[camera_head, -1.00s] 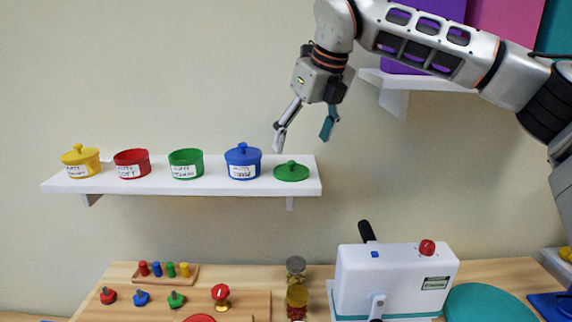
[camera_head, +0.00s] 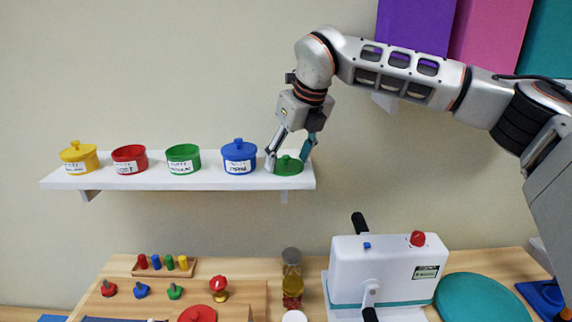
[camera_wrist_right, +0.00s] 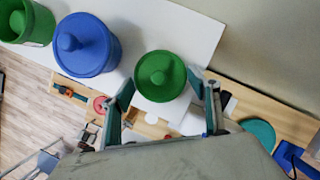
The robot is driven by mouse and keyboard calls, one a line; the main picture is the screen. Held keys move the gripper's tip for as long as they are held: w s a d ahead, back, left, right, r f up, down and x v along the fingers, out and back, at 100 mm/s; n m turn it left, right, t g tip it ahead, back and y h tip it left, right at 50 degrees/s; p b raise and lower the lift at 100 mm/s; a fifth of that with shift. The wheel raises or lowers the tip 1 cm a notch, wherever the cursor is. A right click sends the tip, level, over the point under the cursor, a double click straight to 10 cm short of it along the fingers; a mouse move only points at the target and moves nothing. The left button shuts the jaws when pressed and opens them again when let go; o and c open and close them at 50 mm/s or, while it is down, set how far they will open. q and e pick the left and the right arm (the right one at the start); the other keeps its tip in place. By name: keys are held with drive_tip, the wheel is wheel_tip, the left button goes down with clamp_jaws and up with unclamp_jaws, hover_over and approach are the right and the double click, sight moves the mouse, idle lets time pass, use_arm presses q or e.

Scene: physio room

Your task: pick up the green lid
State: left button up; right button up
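The green lid (camera_head: 288,166) lies at the right end of the white shelf (camera_head: 215,177), with its knob up. It also shows in the right wrist view (camera_wrist_right: 160,76), between my fingers. My right gripper (camera_head: 290,163) is open, with one finger on each side of the lid, pointing down. I cannot tell whether the fingers touch it. An open green pot (camera_head: 183,158) stands on the same shelf, left of the lidded blue pot (camera_head: 239,157). My left gripper is not in view.
The blue pot is the nearest neighbour, just left of the lid. A red open pot (camera_head: 130,160) and a yellow lidded pot (camera_head: 79,158) stand farther left. Below is a wooden table with a white machine (camera_head: 385,270), stacked jars (camera_head: 292,280) and a teal disc (camera_head: 480,298).

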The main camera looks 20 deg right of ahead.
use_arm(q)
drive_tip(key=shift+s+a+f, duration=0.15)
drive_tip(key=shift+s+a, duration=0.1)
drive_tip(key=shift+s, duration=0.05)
use_arm(e)
drive_tip(key=shift+c, duration=0.4)
